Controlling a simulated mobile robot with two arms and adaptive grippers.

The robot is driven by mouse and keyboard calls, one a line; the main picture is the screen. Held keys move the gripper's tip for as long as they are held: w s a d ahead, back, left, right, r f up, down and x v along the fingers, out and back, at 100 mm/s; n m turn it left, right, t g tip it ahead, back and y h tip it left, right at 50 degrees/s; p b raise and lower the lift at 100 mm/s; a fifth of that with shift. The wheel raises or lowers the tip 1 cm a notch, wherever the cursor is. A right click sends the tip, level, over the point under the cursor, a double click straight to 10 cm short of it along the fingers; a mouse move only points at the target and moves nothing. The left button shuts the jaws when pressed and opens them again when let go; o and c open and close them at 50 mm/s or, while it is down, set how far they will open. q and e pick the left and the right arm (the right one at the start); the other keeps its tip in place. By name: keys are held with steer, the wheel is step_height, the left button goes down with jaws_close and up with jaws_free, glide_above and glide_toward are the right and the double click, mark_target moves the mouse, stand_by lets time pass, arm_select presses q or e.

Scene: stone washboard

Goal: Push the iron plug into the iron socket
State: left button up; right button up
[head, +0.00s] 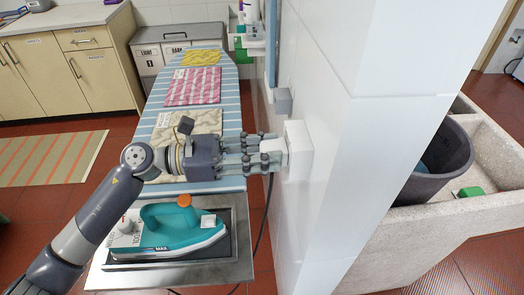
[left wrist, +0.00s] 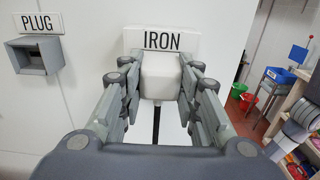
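The white iron plug (head: 273,147) is between the fingers of my left gripper (head: 266,150), which is shut on it. In the left wrist view, the plug (left wrist: 161,76) has a finger against each side, and a dark cord hangs below it. The white iron socket (head: 299,152) is on the tiled wall, and its IRON label (left wrist: 162,40) shows above the plug. The plug is lined up with the socket and looks to meet its front. How deep it sits is hidden.
A grey holder (left wrist: 35,57) under a PLUG sign is on the wall to the left. The teal iron (head: 170,228) rests on a metal stand below my left arm. The striped ironing board (head: 154,104) carries folded cloths. A stone basin (head: 415,222) lies beyond the wall.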

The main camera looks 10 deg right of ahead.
arm_select(q)
steer(key=o, duration=0.4)
steer(key=shift+d, duration=0.15)
steer(key=a, duration=1.2)
